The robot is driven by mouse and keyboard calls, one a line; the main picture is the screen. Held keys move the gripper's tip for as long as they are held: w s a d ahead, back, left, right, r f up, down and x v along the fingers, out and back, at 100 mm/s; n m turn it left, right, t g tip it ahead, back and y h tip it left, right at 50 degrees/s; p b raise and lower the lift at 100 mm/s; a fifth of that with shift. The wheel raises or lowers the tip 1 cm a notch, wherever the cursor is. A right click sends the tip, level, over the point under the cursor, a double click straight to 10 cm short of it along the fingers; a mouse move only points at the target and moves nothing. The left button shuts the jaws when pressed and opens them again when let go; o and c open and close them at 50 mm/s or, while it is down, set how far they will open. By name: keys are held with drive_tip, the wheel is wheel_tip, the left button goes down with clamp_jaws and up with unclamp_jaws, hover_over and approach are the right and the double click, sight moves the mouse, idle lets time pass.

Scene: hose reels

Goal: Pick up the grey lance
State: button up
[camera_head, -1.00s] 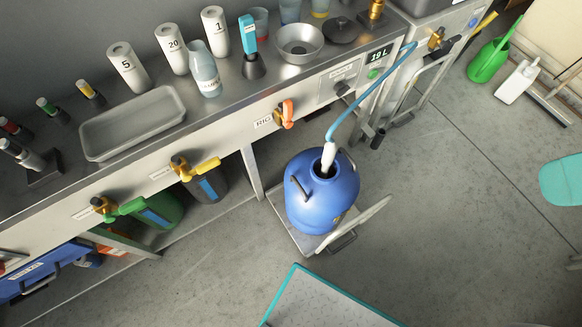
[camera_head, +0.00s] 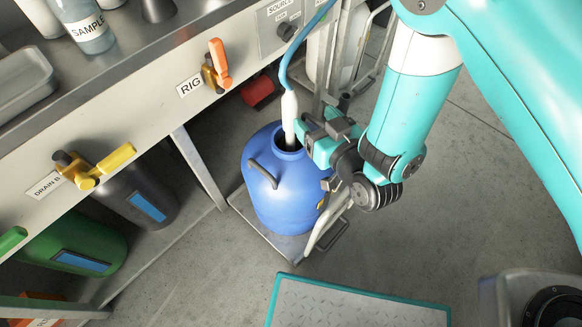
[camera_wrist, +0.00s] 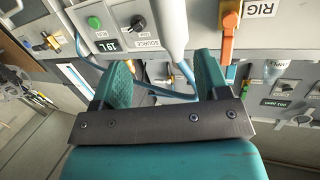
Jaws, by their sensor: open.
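The pale grey lance (camera_head: 289,108) stands upright in the mouth of the blue drum (camera_head: 262,205), with a blue hose (camera_head: 285,65) running up from its top. In the head view my gripper (camera_head: 312,135) is just right of the lance, close to the drum's neck, at the lance's lower part. In the wrist view the scene is upside down; my gripper (camera_wrist: 160,78) is open with its two teal fingers apart. The lance (camera_wrist: 173,28) shows beyond and between them. I cannot tell whether a finger touches it.
The steel bench with the orange RIG valve (camera_head: 217,65) and yellow drain valve (camera_head: 100,168) runs behind the drum. The drum stands on a low trolley (camera_head: 275,243) with a handle. A dark can (camera_head: 140,195) stands beneath the bench. Floor at front is mostly clear.

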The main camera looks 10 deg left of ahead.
sight(286, 106)
wheel_tip(286, 106, down, 4)
drive_tip(key=s+t+y+b, duration=0.1)
drive_tip(key=s, duration=0.1)
drive_tip(key=x, duration=0.5)
drive_tip(key=b+x, duration=0.1)
drive_tip(key=x, duration=0.4)
drive_tip(key=shift+r, duration=0.2)
drive_tip(key=shift+w+a+n, duration=0.3)
drive_tip(key=shift+w+a, duration=0.1)
drive_tip(key=shift+a, duration=0.1)
clamp_jaws()
